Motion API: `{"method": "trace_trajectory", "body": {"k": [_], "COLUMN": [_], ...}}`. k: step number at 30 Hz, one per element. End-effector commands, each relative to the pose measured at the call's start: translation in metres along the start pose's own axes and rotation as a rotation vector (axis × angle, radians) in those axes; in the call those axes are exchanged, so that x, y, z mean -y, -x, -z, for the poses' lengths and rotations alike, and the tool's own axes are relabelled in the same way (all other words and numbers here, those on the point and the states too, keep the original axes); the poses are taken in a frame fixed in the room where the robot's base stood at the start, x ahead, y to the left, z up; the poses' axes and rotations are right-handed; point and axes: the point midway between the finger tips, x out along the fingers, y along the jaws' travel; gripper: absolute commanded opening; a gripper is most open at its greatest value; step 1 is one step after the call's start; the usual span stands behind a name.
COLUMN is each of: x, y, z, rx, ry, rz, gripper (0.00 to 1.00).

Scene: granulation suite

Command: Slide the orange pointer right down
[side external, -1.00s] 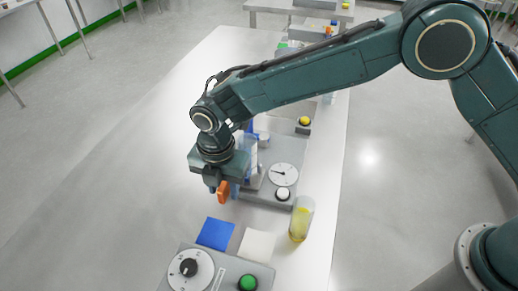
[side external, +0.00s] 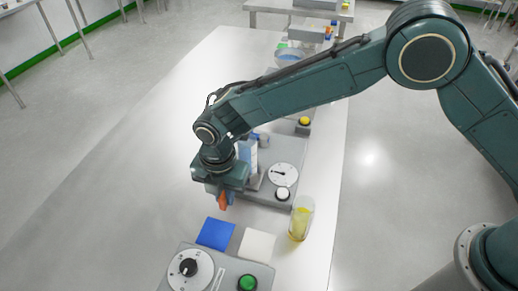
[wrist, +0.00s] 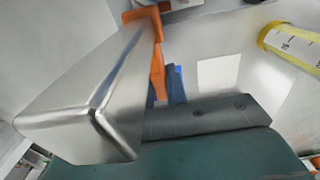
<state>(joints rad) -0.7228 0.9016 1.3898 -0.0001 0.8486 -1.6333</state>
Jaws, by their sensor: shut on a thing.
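The orange pointer (side external: 223,202) shows just below my gripper (side external: 222,194) in the side view, above the table and short of the blue square. In the wrist view the pointer (wrist: 157,62) is an upright orange bar with a wider orange piece at its top. My gripper (wrist: 163,88) is shut on it, with a blue-grey finger beside the bar. A shiny metal housing (wrist: 85,95) stands close along the left of the pointer in the wrist view. The gripper body hides the pointer's mount and most of its travel in the side view.
A blue square (side external: 215,234) and a white square (side external: 257,245) lie in front of my gripper. A beaker of yellow liquid (side external: 301,219) stands to the right. A dial panel (side external: 213,272) is nearest the camera; a gauge panel (side external: 290,152) is behind. The table's left side is clear.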

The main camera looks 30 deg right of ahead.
Motion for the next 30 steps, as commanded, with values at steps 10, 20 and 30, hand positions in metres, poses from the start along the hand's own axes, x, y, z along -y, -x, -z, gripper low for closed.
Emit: {"method": "trace_trajectory", "body": {"k": [10,20,30], "x": [0.001,0.0,0.0], "y": [-0.005,-0.001,0.03], "z": [0.0,0.0,0.0], "rx": [0.0,0.0,0.0], "ry": [0.0,0.0,0.0], "rz": [0.003,0.001,-0.002], "gripper": [0.36,0.36,0.36]}}
